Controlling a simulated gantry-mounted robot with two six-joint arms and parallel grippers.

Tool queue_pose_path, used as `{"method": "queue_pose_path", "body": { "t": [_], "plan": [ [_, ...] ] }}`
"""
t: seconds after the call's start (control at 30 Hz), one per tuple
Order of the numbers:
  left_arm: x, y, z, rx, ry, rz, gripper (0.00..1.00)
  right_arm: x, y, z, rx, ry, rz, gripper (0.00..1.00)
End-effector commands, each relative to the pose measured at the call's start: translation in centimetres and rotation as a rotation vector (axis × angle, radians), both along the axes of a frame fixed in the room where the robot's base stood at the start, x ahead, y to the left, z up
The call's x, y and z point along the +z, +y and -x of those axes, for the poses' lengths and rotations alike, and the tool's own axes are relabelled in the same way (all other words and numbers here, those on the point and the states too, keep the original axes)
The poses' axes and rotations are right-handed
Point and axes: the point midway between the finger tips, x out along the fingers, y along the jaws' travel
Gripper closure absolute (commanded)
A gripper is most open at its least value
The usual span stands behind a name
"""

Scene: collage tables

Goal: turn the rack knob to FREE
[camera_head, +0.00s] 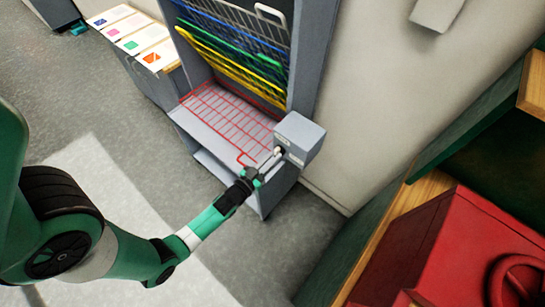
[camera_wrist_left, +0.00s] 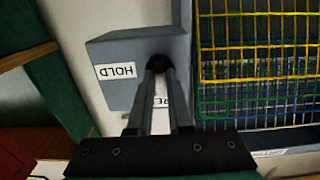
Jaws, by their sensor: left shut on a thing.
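The knob (camera_wrist_left: 160,66) is on the front of a grey box (camera_head: 303,135) fixed to the side of the drying rack (camera_head: 290,185). My left gripper (camera_head: 273,156) is shut on the knob; its two fingers (camera_wrist_left: 161,85) run up to it and hide most of it. A HOLD label (camera_wrist_left: 115,71) shows upside down on the box (camera_wrist_left: 112,48) in the left wrist view. A second label (camera_wrist_left: 161,101) is partly hidden by the fingers, with only a few letters readable. I cannot tell which way the knob points. My right gripper is not in view.
The rack holds coloured wire shelves; a red one (camera_head: 222,112) is lowered below yellow, green and blue ones. A side table with cards (camera_head: 131,31) stands at upper left. A red cabinet (camera_head: 440,265) and green shelving (camera_head: 465,125) stand at right. Grey floor is open at left.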

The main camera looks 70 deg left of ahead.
Motion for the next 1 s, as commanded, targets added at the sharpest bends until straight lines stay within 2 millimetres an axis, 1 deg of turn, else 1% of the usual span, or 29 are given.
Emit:
{"method": "queue_pose_path", "body": {
  "t": [0.07, 0.1, 0.23, 0.27, 0.53, 0.63, 0.77, 1.0],
  "plan": [
    [0.0, 0.0, 0.0, 0.000, -0.002, 0.001, 1.00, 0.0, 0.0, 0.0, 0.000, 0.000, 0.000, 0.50],
    [0.0, 0.0, 0.0, 0.000, -0.002, 0.001, 0.79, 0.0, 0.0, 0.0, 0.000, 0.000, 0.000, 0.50],
    [0.0, 0.0, 0.0, 0.000, 0.000, 0.001, 0.55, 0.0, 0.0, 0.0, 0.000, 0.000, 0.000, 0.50],
    [0.0, 0.0, 0.0, 0.000, 0.000, 0.001, 0.53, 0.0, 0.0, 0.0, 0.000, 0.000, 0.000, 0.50],
    [0.0, 0.0, 0.1, 0.000, 0.000, 0.000, 0.53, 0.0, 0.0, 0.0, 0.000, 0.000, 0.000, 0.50],
    [0.0, -0.3, 0.7, 0.001, 0.002, 0.001, 0.53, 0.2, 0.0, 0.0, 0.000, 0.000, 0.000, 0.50],
    [0.1, -1.4, 2.7, 0.002, 0.003, 0.003, 0.53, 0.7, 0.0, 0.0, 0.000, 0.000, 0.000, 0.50],
    [0.1, -4.1, 7.7, 0.002, 0.003, 0.001, 0.53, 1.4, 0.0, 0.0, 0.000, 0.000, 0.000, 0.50]
  ]
}}
